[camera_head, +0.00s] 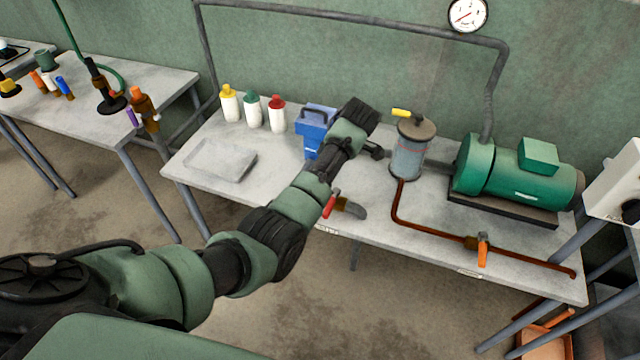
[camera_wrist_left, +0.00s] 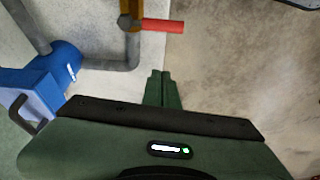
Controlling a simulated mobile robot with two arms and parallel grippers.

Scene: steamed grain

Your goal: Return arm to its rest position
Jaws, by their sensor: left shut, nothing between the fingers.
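My left arm (camera_head: 285,215) reaches from the lower left of the head view across the front edge of the workbench (camera_head: 410,225). Its far end is in front of a blue device (camera_head: 318,121), and its fingertips cannot be made out there. In the left wrist view my left gripper (camera_wrist_left: 161,74) shows as two green fingers pressed together with nothing between them. The fingers are apart from the valve with the red handle (camera_wrist_left: 163,26). My right gripper is in neither view.
A glass-walled cylinder (camera_head: 408,158) and a green motor (camera_head: 520,172) stand right of the arm. A grey tray (camera_head: 222,160) and yellow-, green- and red-capped bottles (camera_head: 253,111) are to its left. A pipe (camera_head: 430,232) with an orange-handled valve (camera_head: 483,250) runs along the bench front.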

